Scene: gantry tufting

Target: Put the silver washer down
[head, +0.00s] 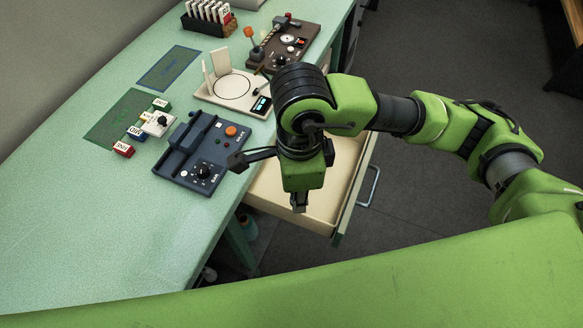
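No silver washer can be made out in the head view. My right arm comes in from the right, and my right gripper (299,206) points down over the open drawer (268,190). My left gripper is not in view.
A navy control box (185,170) with knobs sits near the table's front edge. A cream device (215,90), a brown panel (275,50), a black rack (208,22), small labelled blocks (124,149) and two mats (168,68) stand beyond. The table's (70,235) near left is clear.

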